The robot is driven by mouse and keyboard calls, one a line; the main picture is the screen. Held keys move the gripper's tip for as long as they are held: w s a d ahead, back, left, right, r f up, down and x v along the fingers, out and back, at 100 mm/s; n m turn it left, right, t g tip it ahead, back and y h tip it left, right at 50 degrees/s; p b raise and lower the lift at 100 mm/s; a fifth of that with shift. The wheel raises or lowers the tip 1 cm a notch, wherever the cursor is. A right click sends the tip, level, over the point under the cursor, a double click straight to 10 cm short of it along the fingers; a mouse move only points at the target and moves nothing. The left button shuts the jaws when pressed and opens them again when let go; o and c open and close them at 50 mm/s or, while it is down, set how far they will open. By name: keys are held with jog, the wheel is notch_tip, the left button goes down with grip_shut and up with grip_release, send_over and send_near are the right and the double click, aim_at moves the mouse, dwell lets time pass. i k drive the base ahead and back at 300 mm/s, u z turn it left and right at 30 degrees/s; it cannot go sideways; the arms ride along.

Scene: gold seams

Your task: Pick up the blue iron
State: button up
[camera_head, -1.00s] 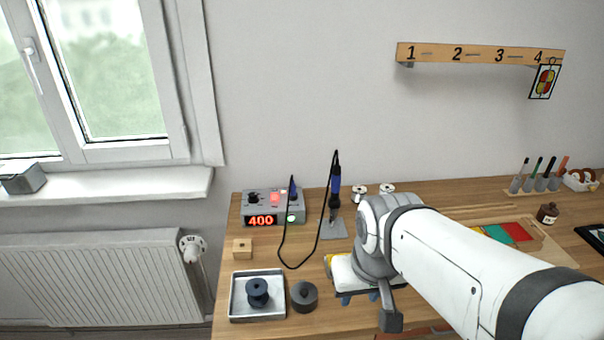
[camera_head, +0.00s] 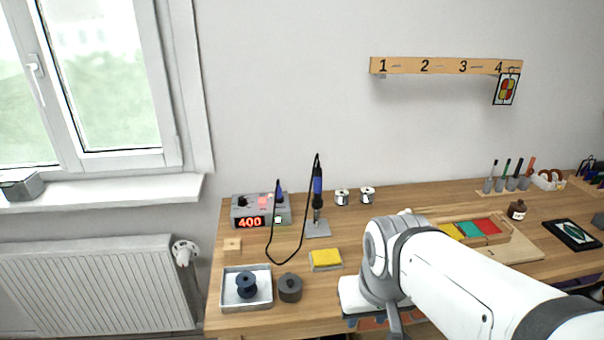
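The blue iron (camera_head: 317,186) stands upright in its stand (camera_head: 318,229) at the back of the wooden table. A black cable loops from its top down over the table and up to the grey station (camera_head: 261,211), which shows 400 in red. My arm reaches in from the lower right, and its white wrist (camera_head: 362,294) is near the table's front edge, in front and to the right of the iron, apart from it. The fingers of my gripper are hidden below and behind the wrist, so their opening does not show.
A yellow sponge (camera_head: 326,258) lies between the iron and my wrist. A metal tray (camera_head: 232,302) with a dark spool, a dark round pot (camera_head: 290,288) and a wooden block (camera_head: 232,245) are at left. Two solder spools (camera_head: 342,197) stand right of the iron. Colored panes (camera_head: 487,227) lie at right.

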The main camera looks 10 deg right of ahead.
aim_at(317, 199)
jog(key=i, duration=0.85)
jog(key=u, duration=0.05)
